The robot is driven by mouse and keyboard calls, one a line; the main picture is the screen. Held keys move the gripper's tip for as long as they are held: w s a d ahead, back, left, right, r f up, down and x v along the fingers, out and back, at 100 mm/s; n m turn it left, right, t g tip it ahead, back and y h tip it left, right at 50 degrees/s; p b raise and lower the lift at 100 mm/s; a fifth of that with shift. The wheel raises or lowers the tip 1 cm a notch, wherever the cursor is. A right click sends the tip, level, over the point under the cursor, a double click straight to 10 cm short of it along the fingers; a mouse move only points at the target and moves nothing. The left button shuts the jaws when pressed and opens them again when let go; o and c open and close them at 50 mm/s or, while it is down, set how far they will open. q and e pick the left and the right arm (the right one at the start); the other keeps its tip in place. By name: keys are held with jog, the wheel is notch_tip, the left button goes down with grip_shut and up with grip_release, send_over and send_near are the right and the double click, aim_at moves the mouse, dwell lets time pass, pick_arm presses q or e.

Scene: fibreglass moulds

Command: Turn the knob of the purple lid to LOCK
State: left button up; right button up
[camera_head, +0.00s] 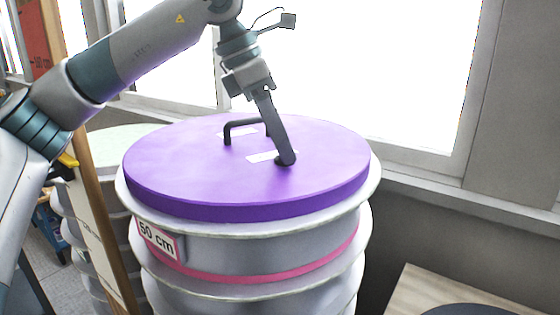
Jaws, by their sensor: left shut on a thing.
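The purple lid (190,165) lies flat on top of a grey ribbed round mould (210,248) marked "50 cm". A small dark knob (285,160) sits on the lid right of its middle. My left gripper (282,150) comes down from above, tilted, with its fingers shut on the knob and covering most of it. A white label (262,157) lies beside the knob on its left; its lettering is too small to read. A dark bar handle (227,132) rises from the lid behind and left of the knob. The knob's pointing direction is hidden. My right gripper is not in view.
Another mould with a pale top (110,148) stands behind on the left. A wooden post (95,225) rises at the left. Bright windows and a grey sill (450,197) lie behind. A wooden surface (410,285) with a dark round thing is at the lower right.

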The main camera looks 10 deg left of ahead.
pick_arm(q)
jog(key=n+t+y+b, duration=0.1)
jog(key=n+b, duration=0.2)
jog(key=b, duration=0.1)
jog(key=n+t+b, duration=0.1)
jog(key=n+b, duration=0.3)
jog(key=shift+s+d+f+y, duration=0.15)
jog(key=shift+s+d+y, duration=0.05)
jog(key=shift+y, duration=0.2)
jog(key=shift+d+n+t+y+b, duration=0.1)
jog(key=shift+n+t+y+b, duration=0.2)
jog(key=shift+n+b, duration=0.6)
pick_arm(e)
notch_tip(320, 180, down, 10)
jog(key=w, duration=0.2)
pick_arm(q)
jog(key=n+y+b, duration=0.1)
jog(key=n, duration=0.3)
jog(key=shift+y+b, duration=0.3)
jog(key=shift+b, duration=0.1)
jog(key=shift+d+r+n, duration=0.1)
jog(key=shift+r+n, duration=0.1)
jog(key=shift+n, duration=0.2)
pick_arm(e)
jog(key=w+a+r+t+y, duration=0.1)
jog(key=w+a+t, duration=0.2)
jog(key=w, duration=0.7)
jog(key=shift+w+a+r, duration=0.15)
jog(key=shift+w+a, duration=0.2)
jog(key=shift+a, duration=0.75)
